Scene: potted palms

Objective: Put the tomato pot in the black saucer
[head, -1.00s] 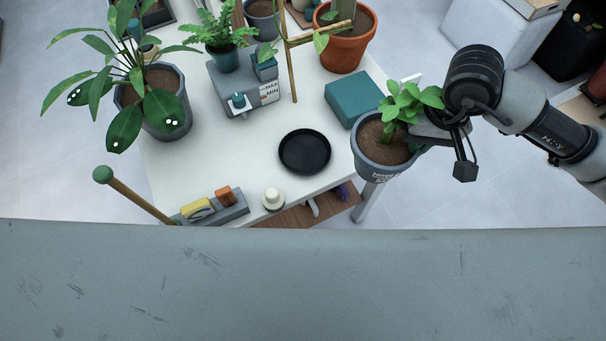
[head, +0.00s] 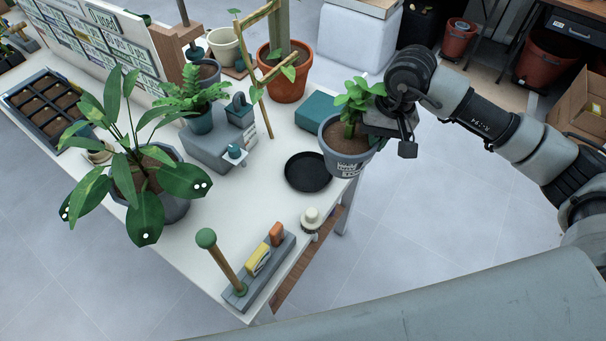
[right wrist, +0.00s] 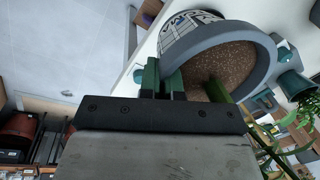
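The tomato pot is a grey pot with printed lettering (head: 345,163), brown soil and a leafy green plant. It is upright near the table's right edge, behind and to the right of the black saucer (head: 308,173) in the head view. The saucer is round, shallow and empty. My right gripper (head: 366,128) is shut on the pot's rim; the right wrist view shows its fingers (right wrist: 163,80) pinching the rim, with soil beside them. Whether the pot's base touches anything is hidden. My left gripper is not in view.
A teal box (head: 317,112) lies behind the saucer, near the terracotta pot (head: 287,88). A grey tool holder (head: 262,270) with a green-knobbed stick and a white-topped bottle (head: 311,221) stand along the front edge. A large potted plant (head: 150,185) is at left. White table is bare left of the saucer.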

